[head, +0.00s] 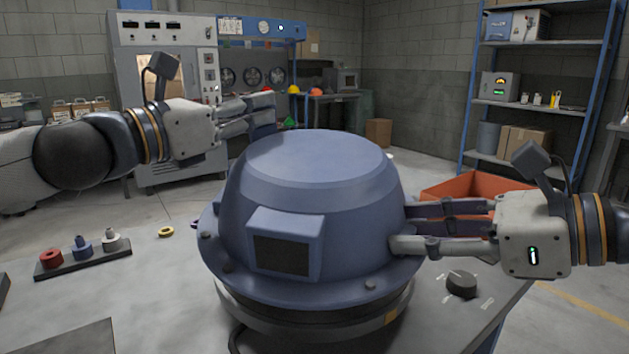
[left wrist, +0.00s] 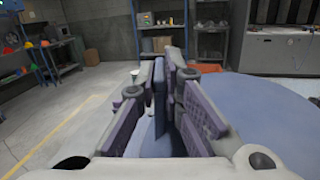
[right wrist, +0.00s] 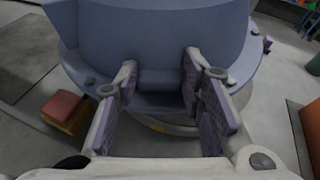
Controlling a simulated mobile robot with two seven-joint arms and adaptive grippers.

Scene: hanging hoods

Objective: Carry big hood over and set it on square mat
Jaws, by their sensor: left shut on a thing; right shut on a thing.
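The big hood (head: 310,190) is a blue dome with a wide bolted rim and a small boxed window. It sits over a round grey base, upright. My right gripper (head: 405,226) is at its right side, shut on a blue block-like grip (right wrist: 160,82) on the hood's wall. My left gripper (head: 268,108) is above and behind the dome's left shoulder, its fingers shut on a thin blue piece (left wrist: 160,100). Whether that piece belongs to the hood is unclear. A dark flat panel (head: 75,340) with straight edges at lower left may be the square mat.
A black strip (head: 83,260) with red, blue and grey parts lies left of the hood. A yellow ring (head: 166,232) is near it. An orange bin (head: 475,185) stands behind my right gripper. A black knob (head: 461,283) sits at right. The left foreground surface is mostly clear.

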